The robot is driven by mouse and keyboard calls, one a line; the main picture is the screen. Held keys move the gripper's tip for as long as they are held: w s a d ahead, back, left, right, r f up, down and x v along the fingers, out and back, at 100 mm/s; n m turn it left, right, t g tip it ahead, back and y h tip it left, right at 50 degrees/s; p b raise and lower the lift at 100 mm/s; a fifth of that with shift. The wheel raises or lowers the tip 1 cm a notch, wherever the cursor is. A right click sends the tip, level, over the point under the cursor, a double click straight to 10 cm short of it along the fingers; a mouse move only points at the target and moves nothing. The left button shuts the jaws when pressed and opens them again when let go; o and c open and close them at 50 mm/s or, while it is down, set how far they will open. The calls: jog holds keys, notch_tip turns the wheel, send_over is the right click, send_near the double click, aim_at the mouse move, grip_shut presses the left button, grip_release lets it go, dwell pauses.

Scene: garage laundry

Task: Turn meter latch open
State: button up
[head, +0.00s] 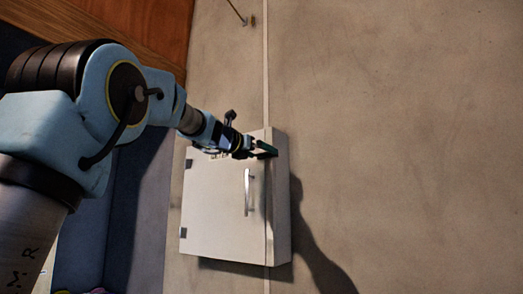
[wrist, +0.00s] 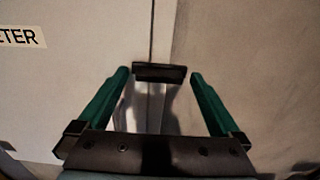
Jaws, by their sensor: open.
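The pale meter box (head: 215,215) hangs on the wall with its door shut and a vertical silver handle (head: 249,192) on the door's right side. My gripper (head: 262,150) is at the box's upper right. In the wrist view, its two green fingers (wrist: 159,73) are open and apart. A short dark horizontal bar (wrist: 160,73), which looks like the latch, lies between the fingertips across the door seam. I cannot tell whether either finger touches it. A shiny silver piece (wrist: 150,106) shows below it. In the head view my gripper hides the latch area.
A label ending in "TER" (wrist: 20,37) is on the door to the left. A thin vertical conduit (head: 266,60) runs down the wall to the box. The wall (head: 410,130) to the right is bare. A wooden panel (head: 150,30) is at the upper left.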

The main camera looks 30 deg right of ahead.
jog(key=shift+w+d, duration=0.3)
jog(key=shift+d, duration=0.15)
jog(key=c, duration=1.3)
jog(key=shift+n+p, duration=0.4)
jog(key=shift+w+f+n+p, duration=0.1)
jog(key=shift+n+p, duration=2.7)
jog(key=shift+n, duration=1.5)
jog(key=shift+f+n+p, duration=0.1)
jog(key=shift+n+p, duration=2.65)
jog(key=shift+n, duration=1.55)
